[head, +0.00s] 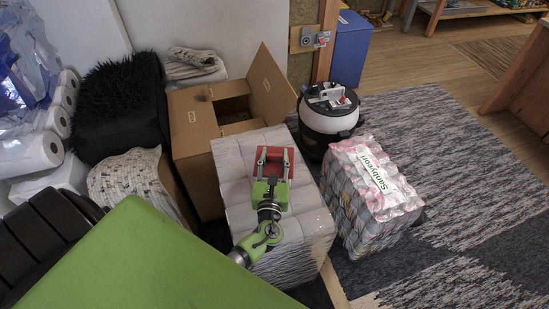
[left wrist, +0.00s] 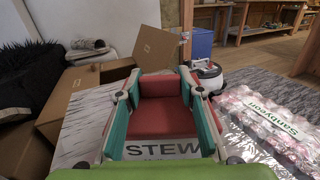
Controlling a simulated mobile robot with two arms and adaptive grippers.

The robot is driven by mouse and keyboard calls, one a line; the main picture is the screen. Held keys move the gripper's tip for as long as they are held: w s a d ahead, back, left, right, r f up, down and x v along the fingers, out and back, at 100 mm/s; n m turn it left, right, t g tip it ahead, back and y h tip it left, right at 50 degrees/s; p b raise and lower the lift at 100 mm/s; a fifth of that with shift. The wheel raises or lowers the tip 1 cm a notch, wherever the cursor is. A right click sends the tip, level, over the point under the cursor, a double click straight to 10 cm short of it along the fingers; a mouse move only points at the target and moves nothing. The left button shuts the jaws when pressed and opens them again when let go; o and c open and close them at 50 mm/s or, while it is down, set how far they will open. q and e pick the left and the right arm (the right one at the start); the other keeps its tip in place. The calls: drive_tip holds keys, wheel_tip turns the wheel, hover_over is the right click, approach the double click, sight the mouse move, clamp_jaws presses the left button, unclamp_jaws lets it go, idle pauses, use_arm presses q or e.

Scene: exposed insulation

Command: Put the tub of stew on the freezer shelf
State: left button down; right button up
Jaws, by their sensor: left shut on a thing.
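The tub of stew (head: 275,155) is red and sits between the fingers of my left gripper (head: 273,169), above the pale wrapped stack in the head view. In the left wrist view the red tub (left wrist: 162,87) fills the space between both green fingers (left wrist: 162,105), with a pale label reading STEW at its near side. My left gripper is shut on the tub. Whether the tub touches the stack under it cannot be told. No freezer or freezer shelf shows in these frames. My right gripper is not in view.
The wrapped stack (head: 303,217) stands beside an open cardboard box (head: 195,132). A shrink-wrapped can pack (head: 372,200) and a round vacuum cleaner (head: 329,117) are to the right. Paper rolls (head: 36,152) and a black furry thing (head: 118,105) crowd the left. The rug (head: 460,160) has free room.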

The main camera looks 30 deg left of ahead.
use_arm(q)
drive_tip(key=shift+r, duration=0.15)
drive_tip(key=c, duration=1.7)
unclamp_jaws()
drive_tip(key=shift+f, duration=0.3)
drive_tip(key=shift+o, duration=1.4)
drive_tip(key=shift+r, duration=0.15)
